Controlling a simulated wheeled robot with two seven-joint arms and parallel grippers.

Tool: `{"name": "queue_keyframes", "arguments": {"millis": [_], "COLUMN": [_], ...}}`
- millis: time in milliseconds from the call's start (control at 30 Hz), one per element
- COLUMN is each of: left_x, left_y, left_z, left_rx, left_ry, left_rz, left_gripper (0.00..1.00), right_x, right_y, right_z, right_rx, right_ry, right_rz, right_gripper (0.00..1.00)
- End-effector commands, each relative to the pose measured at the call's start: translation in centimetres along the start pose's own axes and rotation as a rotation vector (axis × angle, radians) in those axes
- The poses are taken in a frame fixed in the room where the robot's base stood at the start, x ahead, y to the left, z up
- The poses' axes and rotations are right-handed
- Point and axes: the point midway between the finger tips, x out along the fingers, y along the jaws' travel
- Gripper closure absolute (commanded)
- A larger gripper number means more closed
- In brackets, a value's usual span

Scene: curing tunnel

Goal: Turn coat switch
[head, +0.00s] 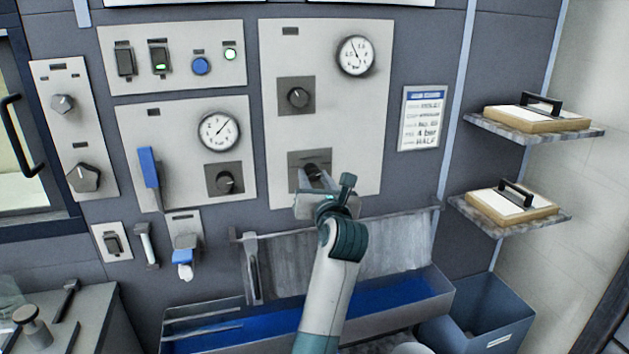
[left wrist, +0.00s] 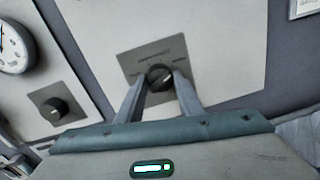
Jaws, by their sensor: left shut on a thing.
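The coat switch appears to be the black rotary knob on a grey square plate (head: 297,158), low on the tall light panel (head: 340,120); its label is too small to read. My left gripper (head: 314,180) is at this knob and partly covers it in the head view. In the left wrist view the black knob (left wrist: 160,77) sits between the two fingertips of my left gripper (left wrist: 161,82), which are shut on its sides. The knob's pointer seems tilted, but its exact setting is unclear. My right gripper is not seen.
Above is another knob (head: 298,97) and a round gauge (head: 356,56). To the left are a second gauge (head: 219,131), a knob (head: 224,180) and a blue lever (head: 149,167). A blue trough (head: 400,300) runs below my arm. Shelves (head: 590,131) jut out at the right.

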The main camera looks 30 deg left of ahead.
Motion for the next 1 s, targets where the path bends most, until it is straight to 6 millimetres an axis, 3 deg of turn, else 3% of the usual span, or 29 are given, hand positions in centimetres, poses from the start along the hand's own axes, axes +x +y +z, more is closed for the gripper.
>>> {"name": "queue_keyframes", "arguments": {"millis": [67, 200, 433, 733, 1000], "left_x": [0.0, 0.0, 0.0, 0.0, 0.0], "left_y": [0.0, -0.1, -0.1, -0.2, -0.2], "left_z": [-0.3, -0.4, -0.5, -0.7, -0.6], "left_rx": [-0.028, -0.096, -0.233, -0.447, -0.624], "left_ry": [0.0, -0.005, -0.014, -0.029, -0.04], "left_rz": [0.0, 0.001, 0.003, 0.005, 0.008], "left_gripper": [0.89, 0.89, 0.89, 0.89, 0.89], "right_x": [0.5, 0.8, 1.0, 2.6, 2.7], "right_y": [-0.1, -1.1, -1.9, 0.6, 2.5], "right_z": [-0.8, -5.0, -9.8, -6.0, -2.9], "right_rx": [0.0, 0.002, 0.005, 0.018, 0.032], "right_ry": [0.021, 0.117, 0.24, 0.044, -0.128], "right_rz": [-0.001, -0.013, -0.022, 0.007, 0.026], "right_gripper": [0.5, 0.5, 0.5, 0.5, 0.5]}}
